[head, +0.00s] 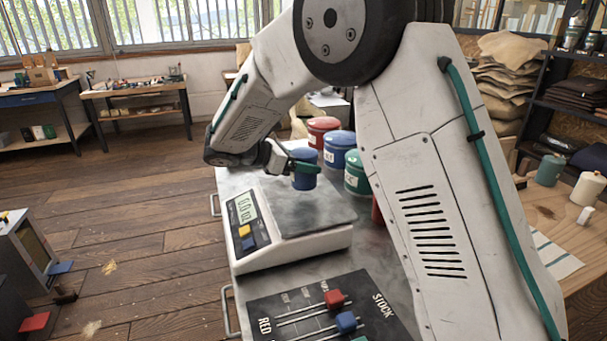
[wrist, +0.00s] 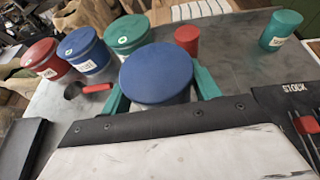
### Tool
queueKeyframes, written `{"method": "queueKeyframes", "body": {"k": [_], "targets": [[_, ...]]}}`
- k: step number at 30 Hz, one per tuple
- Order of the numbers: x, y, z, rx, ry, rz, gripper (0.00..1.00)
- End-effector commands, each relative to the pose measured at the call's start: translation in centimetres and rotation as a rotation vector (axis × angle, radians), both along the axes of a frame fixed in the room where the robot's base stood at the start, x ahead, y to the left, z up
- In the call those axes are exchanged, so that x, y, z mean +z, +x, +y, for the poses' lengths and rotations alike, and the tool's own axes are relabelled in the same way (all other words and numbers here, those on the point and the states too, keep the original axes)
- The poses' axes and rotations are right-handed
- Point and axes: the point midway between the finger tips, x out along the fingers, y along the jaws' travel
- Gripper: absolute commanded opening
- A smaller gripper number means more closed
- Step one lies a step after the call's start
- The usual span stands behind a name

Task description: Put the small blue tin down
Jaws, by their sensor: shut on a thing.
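The small blue tin (head: 304,172) is upright between the teal fingers of my gripper (head: 298,163). In the wrist view its round blue lid (wrist: 157,72) fills the middle, with a finger of my gripper (wrist: 161,90) on each side. In the head view the tin appears over the far edge of the scale plate (head: 300,208). The scale display (head: 246,206) seems to read 0.0 oz. The tin's underside is hidden, so I cannot tell how far it is above the surface below.
Large red (head: 322,127), blue (head: 339,147) and green (head: 356,172) tins stand behind the scale. In the wrist view, a small red tin (wrist: 187,40), a small green tin (wrist: 281,31) and a red-handled scoop (wrist: 88,89) are nearby. A slider board (head: 322,312) lies in front of the scale.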

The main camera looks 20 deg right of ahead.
Motion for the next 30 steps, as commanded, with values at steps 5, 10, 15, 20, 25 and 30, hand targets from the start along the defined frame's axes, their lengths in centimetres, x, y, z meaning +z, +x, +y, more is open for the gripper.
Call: {"method": "queueKeyframes", "body": {"k": [5, 10, 15, 20, 25, 30], "targets": [[-2.4, 0.0, 0.1, 0.002, -0.001, 0.004, 0.33], [-3.3, 0.0, 0.1, 0.002, 0.000, 0.000, 0.33], [-3.3, 0.0, 0.1, 0.002, 0.000, 0.000, 0.33], [-3.6, -0.1, 0.1, 0.003, 0.000, 0.001, 0.72], [-3.6, -0.1, 0.1, 0.003, 0.000, 0.001, 0.83], [-3.5, -0.1, 0.1, 0.002, 0.000, 0.000, 0.83]]}}
